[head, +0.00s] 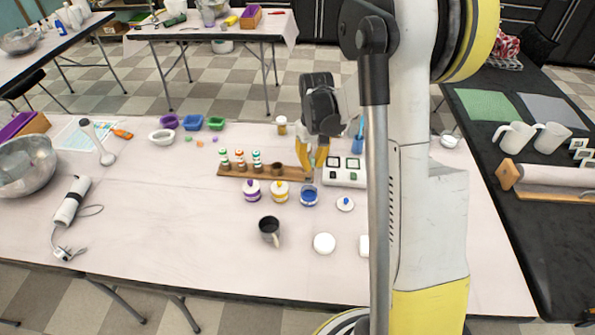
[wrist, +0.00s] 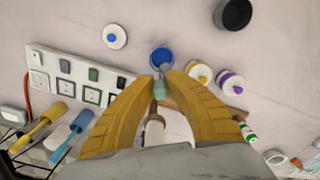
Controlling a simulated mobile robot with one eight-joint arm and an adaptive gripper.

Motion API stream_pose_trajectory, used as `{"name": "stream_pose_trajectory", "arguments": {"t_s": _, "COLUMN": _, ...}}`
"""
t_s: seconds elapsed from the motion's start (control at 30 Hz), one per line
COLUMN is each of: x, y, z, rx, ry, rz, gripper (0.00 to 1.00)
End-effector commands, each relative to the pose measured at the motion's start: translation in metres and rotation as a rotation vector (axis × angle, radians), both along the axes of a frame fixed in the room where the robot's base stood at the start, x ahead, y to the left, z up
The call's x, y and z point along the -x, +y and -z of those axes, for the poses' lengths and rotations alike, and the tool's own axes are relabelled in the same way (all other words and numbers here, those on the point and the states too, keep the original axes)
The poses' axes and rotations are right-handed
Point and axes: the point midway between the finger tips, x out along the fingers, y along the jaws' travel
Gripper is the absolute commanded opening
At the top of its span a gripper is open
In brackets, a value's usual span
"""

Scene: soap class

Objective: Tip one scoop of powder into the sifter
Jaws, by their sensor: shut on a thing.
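My gripper (head: 312,168) is over the worktable near the wooden rack. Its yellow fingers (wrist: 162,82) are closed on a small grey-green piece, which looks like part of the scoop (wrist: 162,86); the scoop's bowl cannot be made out. An open jar of blue powder (head: 309,196) stands just in front of the gripper; it shows just beyond the fingertips in the wrist view (wrist: 162,58). Its white lid with a blue knob (head: 345,204) lies to the right. A dark mug-shaped vessel with a handle (head: 270,231), perhaps the sifter, stands in front; it also shows in the wrist view (wrist: 234,14).
Jars with purple (head: 251,190) and yellow (head: 279,191) bands stand left of the blue jar. The wooden rack (head: 235,171) holds small bottles. A white panel (head: 344,172) lies right of it. A white disc (head: 324,243) lies in front.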

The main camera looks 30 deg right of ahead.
Motion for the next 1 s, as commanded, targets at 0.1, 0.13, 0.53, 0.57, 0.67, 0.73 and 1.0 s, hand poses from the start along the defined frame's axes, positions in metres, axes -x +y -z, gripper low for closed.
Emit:
{"name": "stream_pose_trajectory", "arguments": {"t_s": 0.1, "x": 0.000, "y": -0.003, "z": 0.004, "rx": 0.000, "ry": 0.000, "rz": 0.001, "gripper": 0.00}}
{"name": "stream_pose_trajectory", "arguments": {"t_s": 0.13, "x": 0.000, "y": -0.003, "z": 0.005, "rx": 0.000, "ry": 0.000, "rz": 0.001, "gripper": 0.00}}
{"name": "stream_pose_trajectory", "arguments": {"t_s": 0.53, "x": 0.000, "y": -0.002, "z": 0.046, "rx": 0.000, "ry": 0.000, "rz": 0.001, "gripper": 0.00}}
{"name": "stream_pose_trajectory", "arguments": {"t_s": 0.57, "x": 0.000, "y": -0.002, "z": 0.049, "rx": 0.000, "ry": 0.000, "rz": 0.001, "gripper": 0.00}}
{"name": "stream_pose_trajectory", "arguments": {"t_s": 0.67, "x": 0.000, "y": -0.002, "z": 0.062, "rx": 0.000, "ry": 0.000, "rz": 0.001, "gripper": 0.00}}
{"name": "stream_pose_trajectory", "arguments": {"t_s": 0.73, "x": 0.000, "y": -0.002, "z": 0.071, "rx": 0.000, "ry": 0.000, "rz": 0.001, "gripper": 0.00}}
{"name": "stream_pose_trajectory", "arguments": {"t_s": 1.0, "x": 0.000, "y": -0.002, "z": 0.091, "rx": 0.000, "ry": 0.000, "rz": 0.001, "gripper": 0.00}}
